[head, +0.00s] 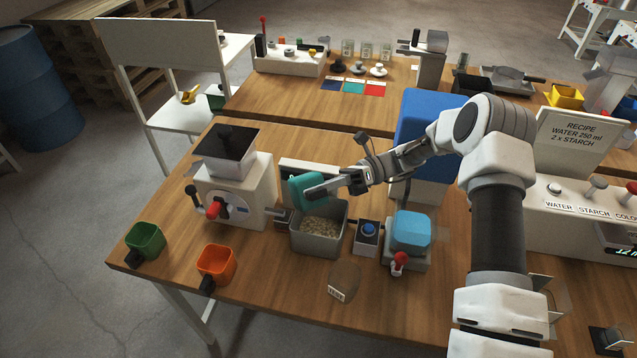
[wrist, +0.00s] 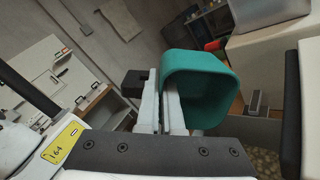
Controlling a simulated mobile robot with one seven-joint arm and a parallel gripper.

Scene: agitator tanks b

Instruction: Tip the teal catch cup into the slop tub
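The teal catch cup (head: 308,183) is held in the air above the grey tub, which I take for the slop tub (head: 316,246). My gripper (head: 318,193) reaches in from the right and is shut on the cup. In the wrist view the cup (wrist: 215,70) sits beside my fingers (wrist: 162,105), its open mouth partly visible and tilted. I cannot see whether anything is in it. The tub holds pale grains, and a corner of these grains (wrist: 264,161) shows at the lower right of the wrist view.
A white mill (head: 232,190) stands left of the tub. A green cup (head: 146,238) and an orange cup (head: 217,262) stand at the table's left front. A blue-topped unit (head: 410,235) is to the right. A clear, labelled container (head: 343,283) stands in front.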

